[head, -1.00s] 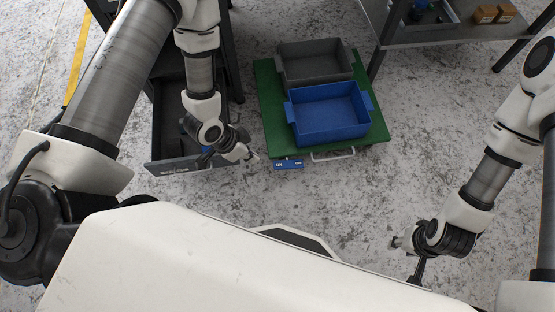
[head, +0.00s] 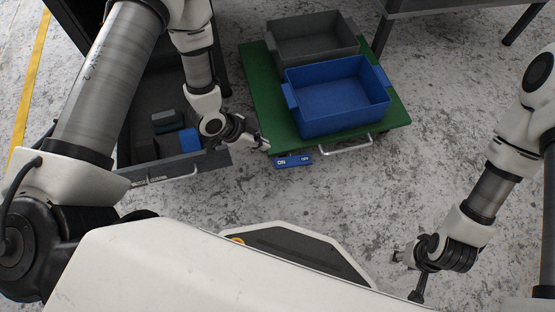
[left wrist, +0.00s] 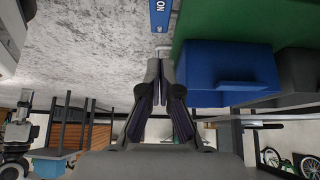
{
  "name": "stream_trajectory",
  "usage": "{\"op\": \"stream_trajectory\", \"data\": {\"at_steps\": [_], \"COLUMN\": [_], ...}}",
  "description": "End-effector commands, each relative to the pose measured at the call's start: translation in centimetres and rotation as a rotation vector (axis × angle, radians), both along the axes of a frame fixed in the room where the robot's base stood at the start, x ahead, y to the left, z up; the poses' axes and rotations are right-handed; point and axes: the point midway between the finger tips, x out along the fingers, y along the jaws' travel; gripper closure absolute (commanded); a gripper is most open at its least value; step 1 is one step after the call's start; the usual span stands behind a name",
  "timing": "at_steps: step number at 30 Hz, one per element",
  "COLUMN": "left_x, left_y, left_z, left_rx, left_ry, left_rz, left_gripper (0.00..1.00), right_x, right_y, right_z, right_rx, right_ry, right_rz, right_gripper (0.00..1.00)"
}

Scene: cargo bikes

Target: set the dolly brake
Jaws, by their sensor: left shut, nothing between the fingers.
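The green dolly (head: 262,103) stands on the floor at the upper middle of the head view. Its blue brake pedal (head: 293,161), marked ON at left and OFF at right, sticks out at the near edge. In the left wrist view the pedal (left wrist: 160,16) shows at the top, with the ON marking visible. My left gripper (head: 264,145) is shut and empty, just beside the ON end of the pedal; contact cannot be told. Its fingertips (left wrist: 160,68) also show in the left wrist view. My right gripper (head: 398,257) hangs at lower right, away from the dolly; its finger state is unclear.
A blue bin (head: 335,123) and a grey bin (head: 312,54) sit on the dolly. A metal handle (head: 345,147) is right of the pedal. An open drawer (head: 165,179) with several items is at left. A bench (head: 440,8) is at upper right. Floor between is clear.

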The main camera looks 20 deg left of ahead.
Motion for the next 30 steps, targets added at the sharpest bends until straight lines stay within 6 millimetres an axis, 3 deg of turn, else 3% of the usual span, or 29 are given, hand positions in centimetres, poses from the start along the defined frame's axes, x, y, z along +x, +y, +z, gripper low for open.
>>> {"op": "stream_trajectory", "data": {"at_steps": [8, 19, 24, 30], "left_x": [0.5, 3.0, 2.7, 2.6], "left_y": [-0.9, -4.6, -4.0, -3.8], "left_z": [-2.3, -9.2, -11.8, -12.4], "left_rx": [0.001, 0.001, -0.001, 0.001], "left_ry": [0.002, 0.0, 0.003, 0.001], "left_rz": [-0.003, -0.004, 0.002, 0.0], "left_gripper": [1.0, 1.0, 1.0, 1.0], "right_x": [0.0, 0.0, 0.1, 0.2], "right_y": [0.0, 0.0, 0.0, -0.1], "right_z": [-1.5, -6.0, -7.8, -8.1], "right_rx": [0.0, 0.0, -0.001, -0.001], "right_ry": [0.0, 0.0, -0.003, -0.004], "right_rz": [0.0, -0.001, -0.005, -0.007], "right_gripper": [0.61, 0.61, 0.61, 0.61]}}
